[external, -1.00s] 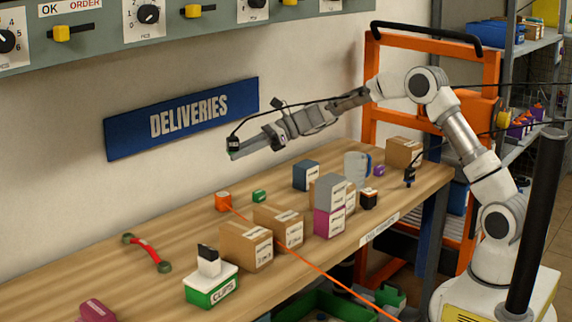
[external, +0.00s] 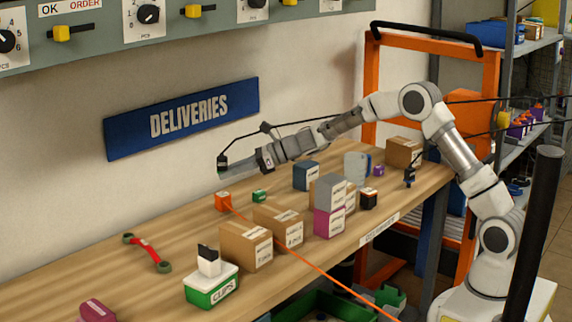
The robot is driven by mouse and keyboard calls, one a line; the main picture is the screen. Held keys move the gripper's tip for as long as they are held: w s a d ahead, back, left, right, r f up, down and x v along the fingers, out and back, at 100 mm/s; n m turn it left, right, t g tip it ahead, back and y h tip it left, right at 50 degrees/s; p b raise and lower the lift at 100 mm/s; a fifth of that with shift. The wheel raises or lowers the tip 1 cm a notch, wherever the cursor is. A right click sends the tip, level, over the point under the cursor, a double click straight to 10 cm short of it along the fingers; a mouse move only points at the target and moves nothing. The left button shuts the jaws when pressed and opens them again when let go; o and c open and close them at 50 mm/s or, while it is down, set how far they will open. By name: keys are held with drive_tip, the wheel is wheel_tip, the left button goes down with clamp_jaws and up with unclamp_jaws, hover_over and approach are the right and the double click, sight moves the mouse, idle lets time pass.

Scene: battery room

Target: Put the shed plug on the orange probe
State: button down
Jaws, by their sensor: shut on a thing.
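My gripper (external: 228,172) is shut on a small black plug (external: 222,160) with a black cable running back along my arm. It holds the plug in the air above the far side of the bench. The orange probe (external: 222,202) is a small orange block on the bench, with an orange cable running to the lower right. My gripper is above it and apart from it. A second black plug (external: 409,176) on a black cable is at the right end of the bench. I cannot read a label on either plug.
A small green block (external: 259,196) sits right of the probe. Cardboard boxes (external: 245,248) and a stacked grey and magenta box pair (external: 329,222) stand in front. A red-and-green tool (external: 148,252) lies to the left. The bench (external: 185,222) left of the probe is bare.

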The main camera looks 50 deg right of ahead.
sight(229, 194)
drive_tip(key=shift+a+f, duration=0.2)
drive_tip(key=shift+f+b, duration=0.8)
drive_tip(key=shift+f, duration=1.1)
drive_tip(key=shift+f, duration=0.25)
drive_tip(key=c, duration=0.7)
unclamp_jaws()
drive_tip(key=shift+o, duration=0.2)
drive_tip(key=shift+r, duration=0.1)
